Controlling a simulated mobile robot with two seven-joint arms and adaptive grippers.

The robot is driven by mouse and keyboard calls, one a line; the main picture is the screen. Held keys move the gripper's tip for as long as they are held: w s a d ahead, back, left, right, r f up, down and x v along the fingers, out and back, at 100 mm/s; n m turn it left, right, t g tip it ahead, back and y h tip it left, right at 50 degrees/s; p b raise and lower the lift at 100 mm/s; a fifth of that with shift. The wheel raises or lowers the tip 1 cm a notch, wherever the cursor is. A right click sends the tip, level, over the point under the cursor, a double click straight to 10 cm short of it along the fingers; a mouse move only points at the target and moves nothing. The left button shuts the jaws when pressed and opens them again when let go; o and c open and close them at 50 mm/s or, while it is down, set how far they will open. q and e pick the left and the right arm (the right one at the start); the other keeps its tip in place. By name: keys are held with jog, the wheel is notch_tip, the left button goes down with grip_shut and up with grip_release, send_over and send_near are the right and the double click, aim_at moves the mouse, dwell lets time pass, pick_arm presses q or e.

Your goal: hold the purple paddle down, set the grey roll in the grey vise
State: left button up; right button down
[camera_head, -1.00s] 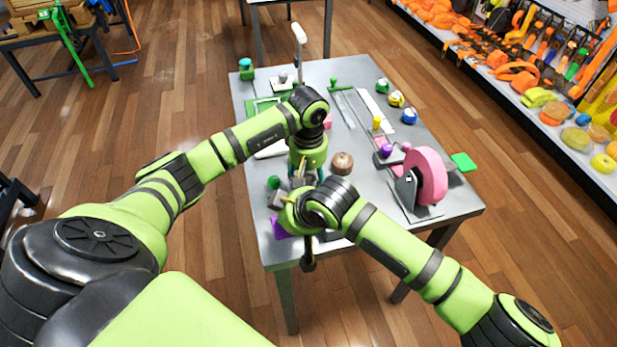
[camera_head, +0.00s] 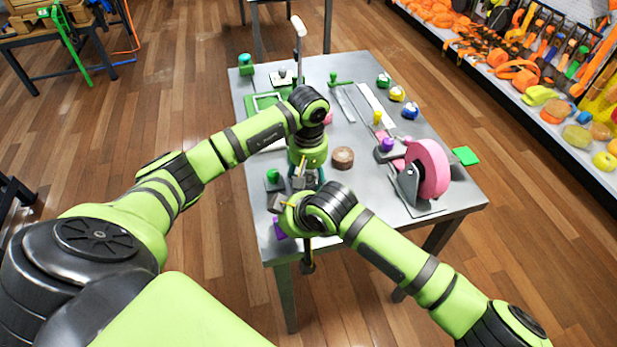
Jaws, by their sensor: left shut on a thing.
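The purple paddle (camera_head: 281,228) shows as a small purple patch at the table's near left edge, mostly covered by my right wrist. My left gripper (camera_head: 304,183) points down over the near left of the table, beside my right wrist. It is shut on a small grey piece, seemingly the grey roll, whose outline is hard to separate from the fingers. My right gripper is close to the paddle, but its fingers are hidden or too unclear to read. I cannot pick out the grey vise with certainty among the small grey parts here.
A brown round block (camera_head: 343,157) stands right of my left gripper. A pink wheel (camera_head: 430,168) on a grey stand fills the table's right side. A green knob (camera_head: 272,175) is close on the left. The table's middle (camera_head: 365,190) is bare.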

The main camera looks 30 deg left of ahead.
pick_arm(q)
jog(key=shift+s+f, duration=0.15)
jog(key=shift+f, duration=0.3)
pick_arm(e)
jog(key=shift+s+d+f, duration=0.15)
jog(key=shift+d+f, duration=0.2)
jog(key=shift+f, duration=0.45)
pick_arm(q)
jog(key=shift+a, duration=0.1)
jog(key=shift+f, duration=0.1)
pick_arm(e)
jog(key=shift+f, duration=0.1)
pick_arm(q)
jog(key=shift+w+a, duration=0.2)
jog(key=shift+w, duration=0.1)
pick_arm(e)
jog(key=shift+w+a+f, duration=0.1)
jog(key=shift+w+a, duration=0.15)
jog(key=shift+w, duration=0.1)
pick_arm(q)
jog(key=shift+s+d, duration=0.1)
pick_arm(e)
jog(key=shift+s, duration=0.1)
pick_arm(q)
jog(key=shift+f, duration=0.1)
jog(key=shift+f, duration=0.2)
